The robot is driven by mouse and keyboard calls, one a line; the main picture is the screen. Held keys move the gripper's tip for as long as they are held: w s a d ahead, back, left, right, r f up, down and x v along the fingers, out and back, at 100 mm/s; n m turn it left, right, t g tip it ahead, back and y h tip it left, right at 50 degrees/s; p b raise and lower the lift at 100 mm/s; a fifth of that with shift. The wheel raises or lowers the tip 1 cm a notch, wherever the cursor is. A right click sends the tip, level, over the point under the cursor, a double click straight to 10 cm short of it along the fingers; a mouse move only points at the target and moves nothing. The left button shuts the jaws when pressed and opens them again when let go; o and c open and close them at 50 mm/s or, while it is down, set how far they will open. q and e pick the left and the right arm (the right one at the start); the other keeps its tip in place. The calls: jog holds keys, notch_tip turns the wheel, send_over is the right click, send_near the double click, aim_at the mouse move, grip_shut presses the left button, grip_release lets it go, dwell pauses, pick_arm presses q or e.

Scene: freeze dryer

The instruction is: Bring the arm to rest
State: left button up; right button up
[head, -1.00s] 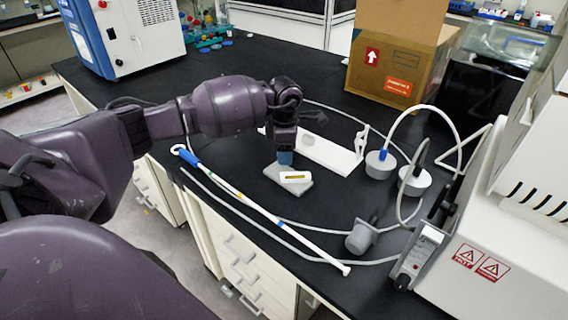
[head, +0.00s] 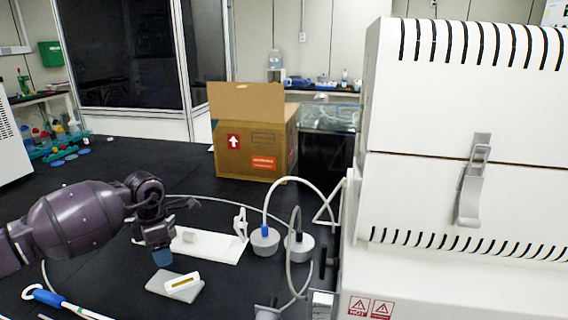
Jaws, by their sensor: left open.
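My left arm comes in from the left over the black bench. Its gripper (head: 162,257), with a blue tip, points down just behind a grey block (head: 186,293) that has a white piece with a yellow window (head: 182,282) on top. I see nothing held in the gripper. Whether the tip touches the block is hard to tell. My right gripper is not in view.
A white stand (head: 215,249) lies behind the gripper. Two grey round weights with cables (head: 265,240) (head: 299,246) are right of it. A large white machine (head: 450,200) fills the right side. An open cardboard box (head: 250,150) stands behind. A blue-handled rod (head: 47,298) lies at lower left.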

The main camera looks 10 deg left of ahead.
pick_arm(q)
jog(key=s+d+f+n+t+h, duration=0.1)
jog(key=s+d+f+h, duration=0.1)
jog(key=d+h, duration=0.5)
jog(key=s+d+f+t+h, duration=0.1)
jog(key=s+d+f+h, duration=0.1)
jog(key=d, duration=0.8)
jog(key=s+d+r+n+t+h, duration=0.3)
jog(key=d+r+n+t+h, duration=0.4)
jog(key=n, duration=0.3)
jog(key=s+a+f+n+t+y, duration=0.35)
jog(key=a+n+y, duration=0.45)
jog(key=n, duration=0.6)
jog(key=s+a+f+n+t+y, duration=0.2)
jog(key=s+a+f+n+y, duration=0.3)
jog(key=n+y, duration=0.65)
jog(key=s+a+f+n+g+h, duration=0.1)
jog(key=s+f+n+g, duration=0.4)
jog(key=s, duration=0.6)
jog(key=s+f+n+g+h, duration=0.1)
jog(key=s+f+n+g, duration=0.1)
jog(key=s+n+g, duration=0.65)
jog(key=w+f+m+t+h, duration=0.1)
jog(key=w+f+m+t, duration=0.3)
jog(key=f+t, duration=0.5)
jog(key=shift+w+f+m+t, duration=0.3)
jog(key=shift+w+f+t, duration=0.15)
jog(key=shift+w, duration=0.4)
